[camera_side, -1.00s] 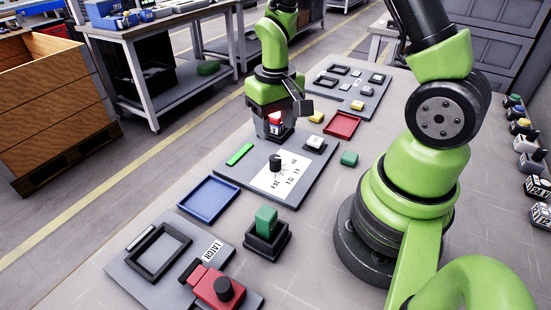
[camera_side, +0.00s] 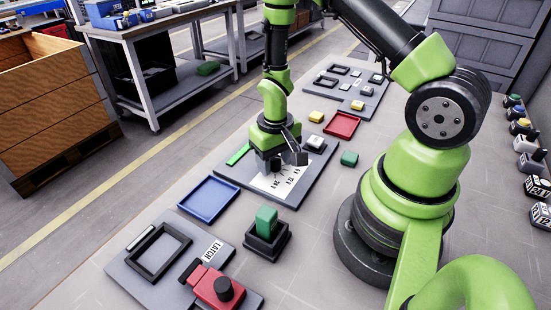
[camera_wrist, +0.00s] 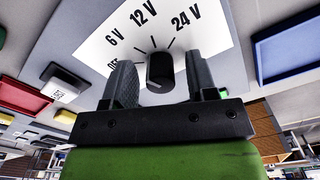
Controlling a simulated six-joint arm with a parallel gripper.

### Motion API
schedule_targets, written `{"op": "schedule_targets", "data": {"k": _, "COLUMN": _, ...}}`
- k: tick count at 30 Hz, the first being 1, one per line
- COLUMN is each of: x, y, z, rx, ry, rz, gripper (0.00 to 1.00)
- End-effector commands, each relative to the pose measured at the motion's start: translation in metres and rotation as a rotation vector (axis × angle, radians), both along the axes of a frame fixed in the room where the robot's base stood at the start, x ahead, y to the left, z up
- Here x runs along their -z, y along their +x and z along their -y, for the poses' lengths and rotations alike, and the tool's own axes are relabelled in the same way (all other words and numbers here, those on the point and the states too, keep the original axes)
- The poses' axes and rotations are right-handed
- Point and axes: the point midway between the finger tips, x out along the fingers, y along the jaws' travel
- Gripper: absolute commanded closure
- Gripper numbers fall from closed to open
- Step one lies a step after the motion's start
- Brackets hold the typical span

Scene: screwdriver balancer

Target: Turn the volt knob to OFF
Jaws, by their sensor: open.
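The volt knob (camera_wrist: 160,72) is a black round knob on a white dial plate (camera_wrist: 118,45) marked OFF, 6 V, 12 V and 24 V in the wrist view. My gripper (camera_wrist: 161,64) is open, with one finger on each side of the knob; I cannot tell whether either finger touches it. The knob's pointer is not clear enough to read its setting. In the side view my gripper (camera_side: 281,163) is low over the dial plate (camera_side: 282,184) and hides the knob.
A green bar (camera_side: 238,153) and a white button block (camera_side: 315,143) share the grey panel. A blue tray (camera_side: 209,197), a green block in a black holder (camera_side: 266,222) and a red tray (camera_side: 342,124) are nearby.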

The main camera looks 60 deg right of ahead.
Motion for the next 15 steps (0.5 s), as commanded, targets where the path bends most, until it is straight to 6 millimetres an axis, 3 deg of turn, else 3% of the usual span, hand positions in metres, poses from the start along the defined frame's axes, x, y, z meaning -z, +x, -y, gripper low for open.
{"op": "schedule_targets", "data": {"k": 1, "x": -0.0002, "y": 0.0, "z": 0.0, "rx": 0.0, "ry": 0.0, "rz": 0.0, "gripper": 0.48}}
{"op": "schedule_targets", "data": {"k": 6, "x": -0.0003, "y": 0.0, "z": 0.0, "rx": 0.0, "ry": 0.0, "rz": 0.0, "gripper": 0.87}}
{"op": "schedule_targets", "data": {"k": 8, "x": -0.0003, "y": 0.0, "z": 0.0001, "rx": 0.0, "ry": 0.0, "rz": 0.0, "gripper": 0.97}}
{"op": "schedule_targets", "data": {"k": 15, "x": -0.0005, "y": -0.0002, "z": 0.0001, "rx": -0.013, "ry": 0.0, "rz": -0.001, "gripper": 0.97}}
